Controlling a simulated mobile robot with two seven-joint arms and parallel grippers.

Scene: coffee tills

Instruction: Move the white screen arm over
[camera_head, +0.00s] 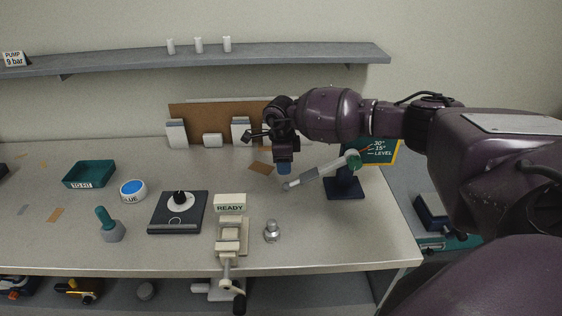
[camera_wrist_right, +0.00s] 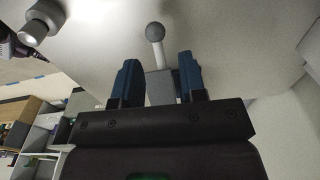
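My right gripper (camera_head: 284,169) points down with blue fingertips just above and behind the ball end. In the right wrist view, the fingers (camera_wrist_right: 159,78) are apart. The ball (camera_wrist_right: 155,32) and its pale rod show past the fingertips, with a grey block in line between the fingers. I cannot tell whether they touch it. My left gripper is out of view.
A green angle board (camera_head: 380,151) stands behind the stand. A READY sign (camera_head: 230,203), a clamp-like fixture (camera_head: 228,245) and a small metal piece (camera_head: 271,231) are near the front.

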